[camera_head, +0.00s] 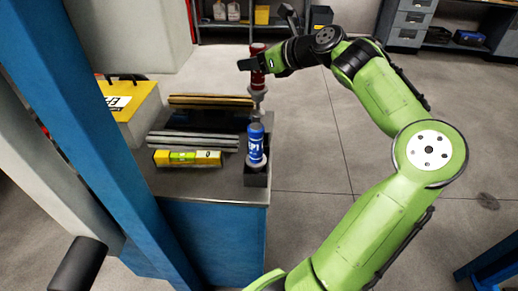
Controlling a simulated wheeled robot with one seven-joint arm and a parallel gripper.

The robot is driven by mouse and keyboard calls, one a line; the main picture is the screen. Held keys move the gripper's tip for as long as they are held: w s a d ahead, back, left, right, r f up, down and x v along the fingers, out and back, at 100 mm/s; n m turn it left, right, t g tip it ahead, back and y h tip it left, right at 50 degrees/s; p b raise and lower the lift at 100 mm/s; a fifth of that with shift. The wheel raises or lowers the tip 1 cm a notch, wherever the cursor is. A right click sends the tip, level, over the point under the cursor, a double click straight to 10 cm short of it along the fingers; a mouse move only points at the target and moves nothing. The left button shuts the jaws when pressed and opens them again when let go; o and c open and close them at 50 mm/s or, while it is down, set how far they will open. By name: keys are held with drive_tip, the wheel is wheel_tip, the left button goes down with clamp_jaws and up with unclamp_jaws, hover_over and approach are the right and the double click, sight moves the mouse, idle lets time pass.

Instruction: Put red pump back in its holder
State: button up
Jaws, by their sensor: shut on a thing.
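The red pump (258,79) is upright in my gripper (257,63), near the far right corner of the blue bench. The jaws are shut around its upper part and hide some of it. A pale collar shows at its lower end. A blue pump (255,146) with a white ring stands upright in a dark block-like holder (257,179) at the bench's front right corner. The blue pump stands in front of the space below the red pump, so I cannot tell whether the red pump touches a holder.
Metal bars (195,138), brown strips (211,101) and a yellow level (188,158) lie left of the pumps. A yellow case (134,110) is at the bench's far left. A blue post (85,120) rises at left. Open floor (320,150) lies right of the bench.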

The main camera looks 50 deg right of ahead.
drive_tip(key=b, duration=0.4)
hover_over(259, 111)
drive_tip(key=w, duration=0.2)
drive_tip(key=f, duration=0.4)
drive_tip(key=shift+s+a+f, duration=0.1)
drive_tip(key=shift+s+f, duration=0.15)
drive_tip(key=shift+f, duration=0.05)
wheel_tip(259, 111, down, 10)
drive_tip(key=b, duration=0.4)
